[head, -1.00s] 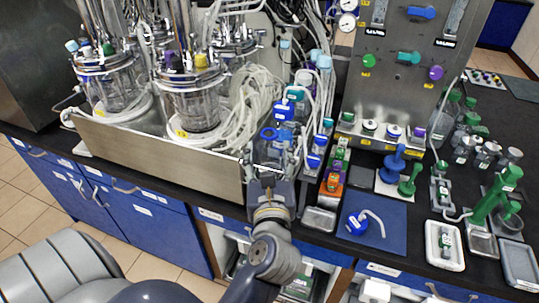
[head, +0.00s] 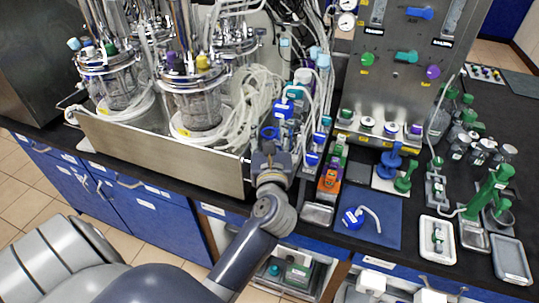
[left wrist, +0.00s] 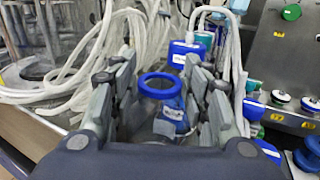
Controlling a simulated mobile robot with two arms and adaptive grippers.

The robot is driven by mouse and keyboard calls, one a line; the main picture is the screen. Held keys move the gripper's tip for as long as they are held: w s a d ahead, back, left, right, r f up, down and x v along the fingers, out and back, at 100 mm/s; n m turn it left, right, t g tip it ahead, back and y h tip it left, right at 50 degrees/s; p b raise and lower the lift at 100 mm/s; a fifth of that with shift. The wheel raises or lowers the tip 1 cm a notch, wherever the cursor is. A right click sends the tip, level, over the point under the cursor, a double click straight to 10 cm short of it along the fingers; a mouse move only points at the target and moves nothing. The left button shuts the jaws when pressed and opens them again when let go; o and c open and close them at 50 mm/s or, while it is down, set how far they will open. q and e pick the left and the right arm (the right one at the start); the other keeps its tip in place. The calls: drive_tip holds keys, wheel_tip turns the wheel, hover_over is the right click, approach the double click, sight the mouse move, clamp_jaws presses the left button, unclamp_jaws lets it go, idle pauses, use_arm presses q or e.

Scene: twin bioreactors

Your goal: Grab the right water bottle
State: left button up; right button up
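A clear bottle with a blue ring at its open top and a blue label (left wrist: 172,110) stands between the fingers of my left gripper (left wrist: 160,92) in the left wrist view. The fingers are open, one on each side of it, and I see no clear contact. In the head view the blue ring (head: 270,132) shows just beyond my left gripper (head: 270,152), which hides most of that bottle. Blue-capped bottles (head: 283,109) stand right behind it; one also shows in the left wrist view (left wrist: 184,50). My right gripper is not in view.
A steel tray (head: 160,150) with glass reactors and coiled white tubing is close on the left. An orange block (head: 329,178) and blue-capped bottles (head: 313,158) are close on the right. A blue mat (head: 385,228) holds a blue-capped piece with a tube.

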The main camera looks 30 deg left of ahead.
use_arm(q)
clamp_jaws()
